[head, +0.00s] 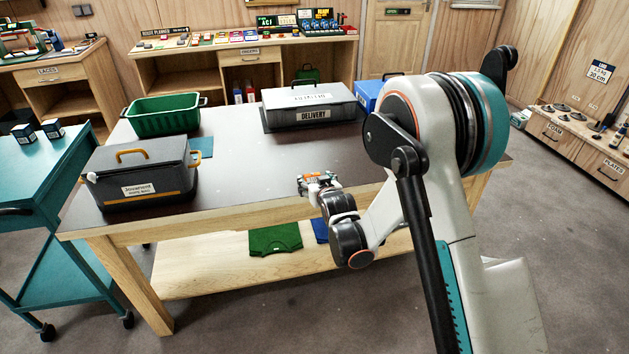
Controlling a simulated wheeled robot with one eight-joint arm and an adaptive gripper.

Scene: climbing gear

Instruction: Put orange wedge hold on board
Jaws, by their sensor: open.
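My gripper (314,180) shows small at the end of my folded arm, above the near edge of the dark-topped table (240,165). It is open. I cannot make out an orange wedge hold or a climbing board anywhere in the head view. My arm covers the right part of the table.
A dark lidded box (140,195), a green crate (165,122), a grey DELIVERY case (312,106) and a partly hidden blue box (366,95) stand on the table. The table's middle is clear. A teal cart (40,165) stands left. Folded green cloth (275,239) lies on the lower shelf.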

